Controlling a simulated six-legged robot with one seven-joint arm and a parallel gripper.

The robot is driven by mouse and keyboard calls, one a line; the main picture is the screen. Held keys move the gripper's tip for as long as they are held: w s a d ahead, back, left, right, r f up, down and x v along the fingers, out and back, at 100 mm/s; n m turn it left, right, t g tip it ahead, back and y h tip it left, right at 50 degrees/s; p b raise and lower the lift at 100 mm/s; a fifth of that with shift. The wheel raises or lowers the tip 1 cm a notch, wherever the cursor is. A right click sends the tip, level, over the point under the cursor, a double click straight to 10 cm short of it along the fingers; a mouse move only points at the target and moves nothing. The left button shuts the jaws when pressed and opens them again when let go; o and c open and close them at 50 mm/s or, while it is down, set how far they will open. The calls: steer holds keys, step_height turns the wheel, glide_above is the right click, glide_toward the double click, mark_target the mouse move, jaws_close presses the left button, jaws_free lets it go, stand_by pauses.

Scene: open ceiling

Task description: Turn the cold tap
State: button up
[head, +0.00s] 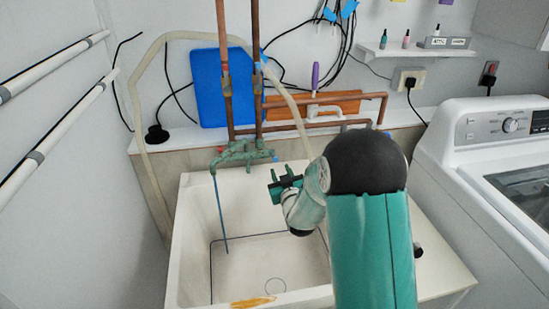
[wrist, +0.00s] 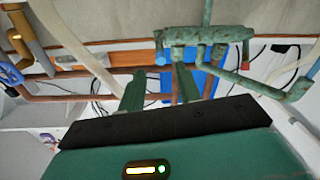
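The green, corroded tap (head: 238,154) is mounted on the copper pipes above the back of the sink, with a thin blue stream below its spout. In the wrist view, which looks upside down, its body (wrist: 192,45) has a blue-marked cold end (wrist: 160,57) on the left and a red-marked end (wrist: 247,60) on the right. My gripper (head: 280,181) is to the right of the tap and nearer the camera. In the wrist view my gripper (wrist: 158,76) has its two fingers apart and nothing held. The cold end shows beyond the gap between them; contact is not visible.
The white sink (head: 188,255) is below. Copper pipes (head: 257,80), a pale hose (head: 143,75) and a blue board (head: 208,85) are behind the tap. A blue valve wheel (wrist: 10,73) is at the wrist view's left edge. A washing machine (head: 440,170) stands at right.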

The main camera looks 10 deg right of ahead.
mark_target(275, 156)
steer(key=w, duration=0.8)
steer(key=shift+w+a+f, duration=0.1)
steer(key=shift+w+a, duration=0.1)
steer(key=shift+w, duration=0.2)
steer(key=shift+c, duration=0.2)
jaws_close()
